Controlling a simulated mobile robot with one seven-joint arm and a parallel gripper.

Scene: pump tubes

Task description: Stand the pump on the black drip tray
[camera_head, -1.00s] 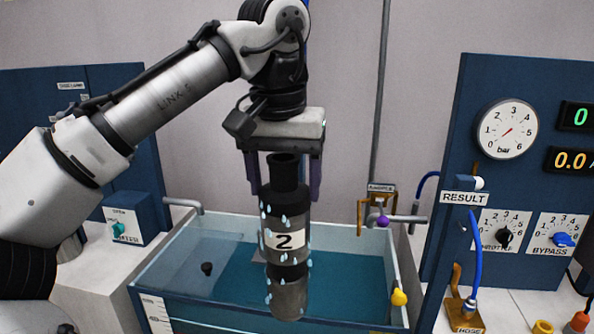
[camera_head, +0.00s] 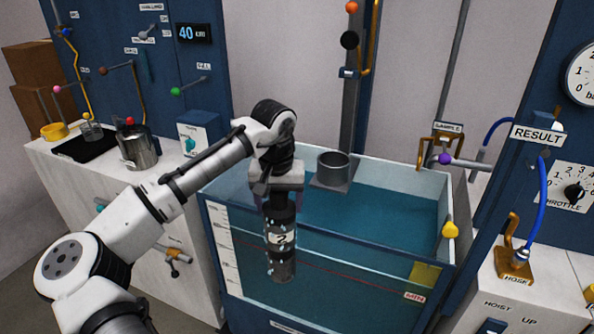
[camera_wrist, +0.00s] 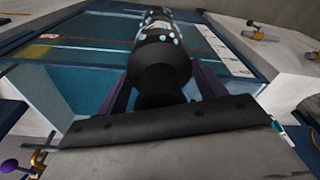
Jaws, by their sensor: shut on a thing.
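The pump (camera_head: 281,240) is a dark and grey upright cylinder with a white number label and pale water drops on its sides. My gripper (camera_head: 283,203) is shut on its narrow black top, and the pump hangs upright, overlapping the tank's front wall in the head view. In the wrist view the pump (camera_wrist: 160,60) runs away from between the purple fingers of my gripper (camera_wrist: 163,92). The black drip tray (camera_head: 78,150) lies flat on the white counter at the far left, well away from the pump. Its near middle looks bare.
A metal pot (camera_head: 138,152) stands just right of the tray. A small jar (camera_head: 91,131) and a yellow ring (camera_head: 54,131) are at its back. The water tank (camera_head: 440,210) has a grey cylindrical holder (camera_head: 333,168) at its back. Thin coloured-knob levers stick out above the counter.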

